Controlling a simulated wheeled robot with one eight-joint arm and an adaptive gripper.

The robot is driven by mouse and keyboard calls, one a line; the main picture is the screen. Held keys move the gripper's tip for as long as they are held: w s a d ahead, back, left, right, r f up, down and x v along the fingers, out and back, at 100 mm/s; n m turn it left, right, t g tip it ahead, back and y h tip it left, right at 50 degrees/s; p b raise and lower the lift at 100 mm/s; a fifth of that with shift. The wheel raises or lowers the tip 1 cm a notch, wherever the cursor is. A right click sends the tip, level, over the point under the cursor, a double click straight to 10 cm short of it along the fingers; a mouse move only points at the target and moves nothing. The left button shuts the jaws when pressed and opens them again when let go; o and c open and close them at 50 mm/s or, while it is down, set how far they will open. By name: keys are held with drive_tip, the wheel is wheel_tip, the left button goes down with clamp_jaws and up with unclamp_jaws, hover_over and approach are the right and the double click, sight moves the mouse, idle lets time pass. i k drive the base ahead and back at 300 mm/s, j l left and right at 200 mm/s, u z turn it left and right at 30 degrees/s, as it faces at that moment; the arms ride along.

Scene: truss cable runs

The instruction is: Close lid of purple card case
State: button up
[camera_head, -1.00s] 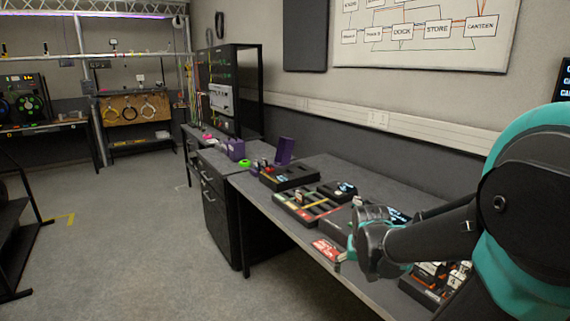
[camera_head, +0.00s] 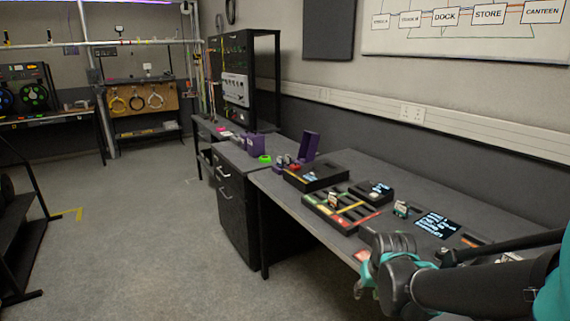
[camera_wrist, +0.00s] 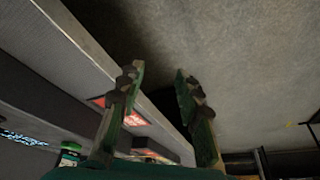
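A purple case (camera_head: 309,146) stands at the far end of the long workbench. A tall purple panel, which looks like its raised lid, stands upright there; the lower part is small and partly hidden by a black tray. My gripper (camera_head: 364,283) is at the near front edge of the bench, well short of the case, with my forearm coming in from the right. In the wrist view my gripper (camera_wrist: 158,78) has its two green fingers apart with nothing between them. The case does not show in the wrist view.
A second purple box (camera_head: 256,145) and a green ring (camera_head: 265,159) sit on the drawer cabinet (camera_head: 230,195). Black trays (camera_head: 340,208) with small parts and dark displays (camera_head: 437,224) cover the bench. The floor (camera_head: 170,240) left of the bench is clear.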

sight(310, 147)
drive_tip(key=i+j, duration=0.2)
drive_tip(key=j, duration=0.15)
drive_tip(key=i+j+z, duration=0.1)
drive_tip(key=i+j, duration=0.35)
drive_tip(key=j, duration=0.3)
drive_tip(key=i+j+z, duration=0.1)
drive_tip(key=j, duration=0.25)
drive_tip(key=i+j, duration=0.3)
drive_tip(key=j+z, duration=0.05)
drive_tip(key=j, duration=0.05)
